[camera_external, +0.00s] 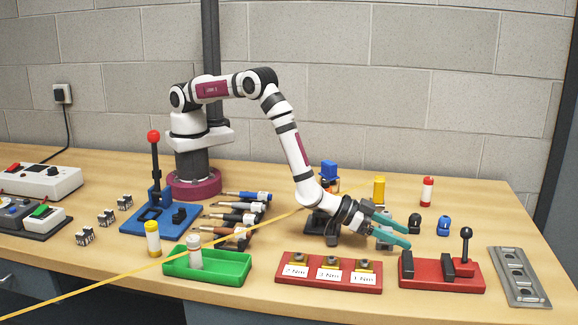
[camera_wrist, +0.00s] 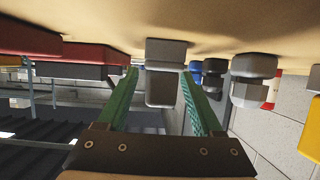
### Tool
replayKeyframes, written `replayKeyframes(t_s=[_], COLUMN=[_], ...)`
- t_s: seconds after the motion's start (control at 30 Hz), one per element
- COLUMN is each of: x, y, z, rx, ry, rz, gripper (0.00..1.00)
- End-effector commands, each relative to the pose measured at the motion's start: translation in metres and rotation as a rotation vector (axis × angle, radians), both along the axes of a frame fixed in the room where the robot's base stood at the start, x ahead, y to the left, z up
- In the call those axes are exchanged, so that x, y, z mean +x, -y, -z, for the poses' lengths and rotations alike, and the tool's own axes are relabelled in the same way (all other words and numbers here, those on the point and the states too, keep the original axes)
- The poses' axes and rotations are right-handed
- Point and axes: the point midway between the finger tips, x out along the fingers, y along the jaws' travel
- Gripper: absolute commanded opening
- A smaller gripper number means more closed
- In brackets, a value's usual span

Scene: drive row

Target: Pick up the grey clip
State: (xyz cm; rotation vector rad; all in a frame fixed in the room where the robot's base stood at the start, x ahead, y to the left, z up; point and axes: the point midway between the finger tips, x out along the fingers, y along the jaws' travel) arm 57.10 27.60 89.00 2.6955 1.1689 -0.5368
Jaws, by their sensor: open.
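My gripper (camera_external: 412,231) is low over the table at right of centre, its two teal fingers spread and pointing right. In the wrist view my gripper (camera_wrist: 158,74) is open, and a grey clip (camera_wrist: 166,82) shows between the two fingers, with no clear grip on it. In the external view a grey piece that looks like this clip (camera_external: 384,241) is partly hidden by the fingers. A second grey piece (camera_wrist: 251,72) stands to the right in the wrist view, outside the fingers.
A black clip (camera_external: 415,225) and a blue clip (camera_external: 443,226) stand just beyond the fingertips. A red block with a lever (camera_external: 440,284) and a red tray with labelled knobs (camera_external: 328,284) lie in front. A yellow cylinder (camera_external: 379,189) and a red-and-white bottle (camera_external: 427,191) stand behind.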

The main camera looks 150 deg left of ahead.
Motion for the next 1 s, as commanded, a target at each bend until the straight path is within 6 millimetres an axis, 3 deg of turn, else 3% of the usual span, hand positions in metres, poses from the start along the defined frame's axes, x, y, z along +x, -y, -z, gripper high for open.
replayKeyframes(t_s=[0.07, 0.4, 0.43, 0.8, 1.0], x=[0.0, 0.0, 0.0, 0.0, 0.0], y=[0.0, 0.0, 0.0, 0.0, 0.0], z=[0.0, 0.0, 0.0, -0.002, -0.026], rx=[0.0, -0.001, -0.001, 0.0, 0.0], ry=[0.0, 0.001, 0.001, 0.001, 0.004], rz=[0.0, 0.0, 0.0, 0.0, -0.001], gripper=[0.64, 0.03, 0.0, 0.0, 0.0])
